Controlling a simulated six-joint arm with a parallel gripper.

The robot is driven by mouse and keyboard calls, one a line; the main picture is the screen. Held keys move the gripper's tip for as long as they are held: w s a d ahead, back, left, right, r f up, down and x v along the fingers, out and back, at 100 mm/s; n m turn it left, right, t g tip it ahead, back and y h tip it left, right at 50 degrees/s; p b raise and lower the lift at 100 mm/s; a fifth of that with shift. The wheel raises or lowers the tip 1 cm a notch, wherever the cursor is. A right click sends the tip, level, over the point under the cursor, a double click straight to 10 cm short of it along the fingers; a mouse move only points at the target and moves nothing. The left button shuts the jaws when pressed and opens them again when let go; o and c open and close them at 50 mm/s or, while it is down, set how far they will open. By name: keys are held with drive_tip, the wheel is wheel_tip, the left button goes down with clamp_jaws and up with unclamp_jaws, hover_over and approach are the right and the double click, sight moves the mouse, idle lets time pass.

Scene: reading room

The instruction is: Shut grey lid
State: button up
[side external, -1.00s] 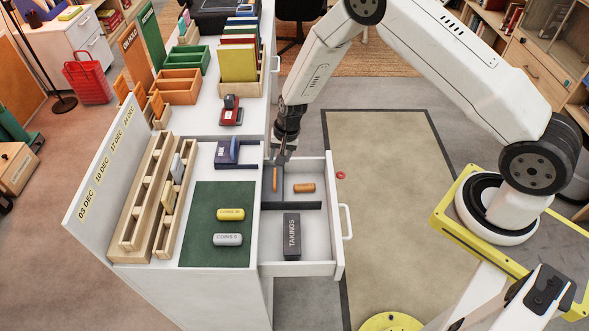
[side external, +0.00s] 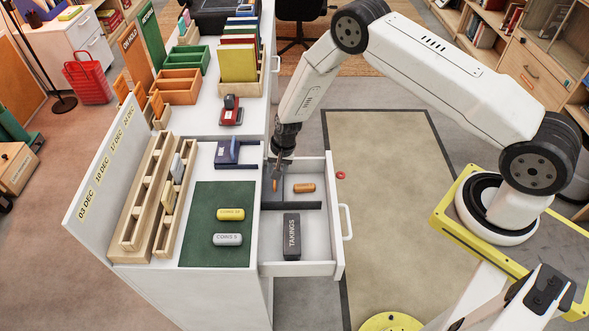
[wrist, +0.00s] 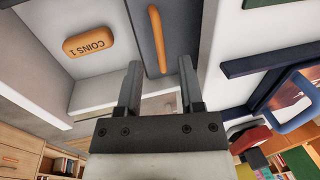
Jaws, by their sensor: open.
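The grey lid (wrist: 142,28) is a dark panel with a long orange grip strip (wrist: 157,38). It is in the back left part of the open drawer (side external: 306,268), where the strip shows as a small orange bar and my gripper partly hides the panel. I cannot tell its exact tilt. My gripper (side external: 277,181) is open and points down at the lid. In the wrist view its two fingers (wrist: 160,64) lie either side of the strip's near end, with a gap on both sides. I see no clear contact.
An orange roll marked COINS 1 (side external: 304,188) lies to the right of the lid. A dark box marked TAKINGS (side external: 291,237) is in the front compartment. A blue stamp-like item (side external: 228,152) stands on the desktop beside the drawer. The drawer walls rise around my gripper.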

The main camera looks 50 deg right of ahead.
drive_tip(key=shift+w+a+f, duration=0.1)
drive_tip(key=shift+f, duration=0.55)
drive_tip(key=shift+w+a+f, duration=0.1)
drive_tip(key=shift+f, duration=0.5)
clamp_jaws()
idle(0.7)
